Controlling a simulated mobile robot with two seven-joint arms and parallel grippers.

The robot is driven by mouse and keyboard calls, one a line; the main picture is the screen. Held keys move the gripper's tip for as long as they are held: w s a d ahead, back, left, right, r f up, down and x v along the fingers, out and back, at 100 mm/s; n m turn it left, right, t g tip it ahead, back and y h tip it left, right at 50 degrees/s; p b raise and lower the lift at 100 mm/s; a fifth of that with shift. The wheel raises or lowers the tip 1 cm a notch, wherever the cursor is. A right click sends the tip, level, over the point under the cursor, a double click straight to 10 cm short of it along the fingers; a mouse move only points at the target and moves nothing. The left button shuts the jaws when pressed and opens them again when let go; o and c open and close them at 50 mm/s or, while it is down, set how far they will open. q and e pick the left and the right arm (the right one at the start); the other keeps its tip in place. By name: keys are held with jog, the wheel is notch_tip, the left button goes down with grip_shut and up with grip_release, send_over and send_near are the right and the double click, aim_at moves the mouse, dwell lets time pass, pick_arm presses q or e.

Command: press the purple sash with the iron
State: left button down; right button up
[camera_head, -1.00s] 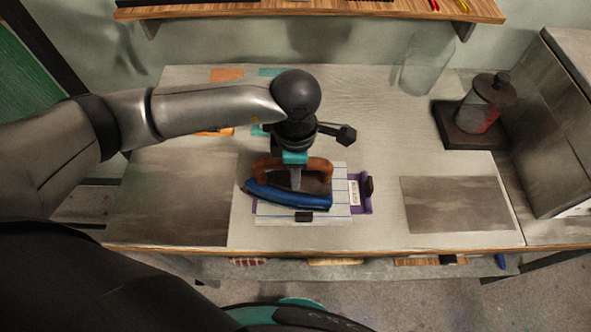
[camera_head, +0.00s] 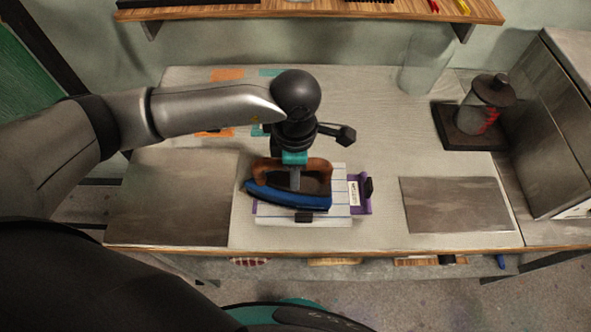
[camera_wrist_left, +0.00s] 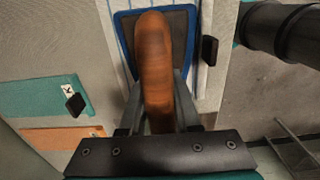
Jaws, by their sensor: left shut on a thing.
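The iron (camera_head: 290,196) has a blue body and a brown handle. My left gripper (camera_head: 295,180) is shut on that handle from above; the handle (camera_wrist_left: 156,60) also fills the middle of the left wrist view between the fingers. The iron is over a white cloth with blue lines (camera_head: 340,205); I cannot tell if it touches it. The purple sash (camera_head: 364,193) shows beyond the cloth's right edge, with a white label and a dark clip. The rest of the sash is hidden under the cloth and iron. My right gripper is not in view.
Dark grey flat panels lie on the table left (camera_head: 175,200) and right (camera_head: 458,204). A clear jar (camera_head: 426,62) and a dark-lidded glass vessel (camera_head: 484,103) stand at back right. Orange (camera_head: 226,74) and teal swatches lie behind my arm.

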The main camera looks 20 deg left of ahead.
pick_arm(q)
jog(key=shift+w+r+p, duration=0.15)
jog(key=shift+r+p, duration=1.2)
jog(key=shift+r, duration=1.1)
notch_tip(320, 180, up, 7)
jog(key=p, duration=0.3)
jog(key=shift+f, duration=0.2)
jog(key=shift+r, duration=0.2)
jog(key=shift+a+f+m+b, duration=0.1)
jog(key=shift+f+m+b, duration=0.1)
jog(key=shift+m+b, duration=0.3)
jog(key=shift+w+a+f+m+b, duration=0.1)
jog(key=shift+a+f+m+b, duration=0.1)
jog(key=shift+m+b, duration=0.35)
jog(key=shift+w+a+f+m+b, duration=0.15)
jog(key=shift+m+b, duration=0.25)
jog(key=shift+m, duration=0.25)
jog(key=a+m+b, duration=0.1)
jog(key=m+b, duration=0.2)
jog(key=m, duration=0.3)
jog(key=a+f+m+b, duration=0.1)
jog(key=a+m+b, duration=0.1)
jog(key=m+b, duration=0.2)
jog(key=s+a+f+m+b, duration=0.1)
jog(key=m+b, duration=0.3)
jog(key=m, duration=0.3)
jog(key=shift+a+m, duration=0.3)
jog(key=shift+m, duration=0.1)
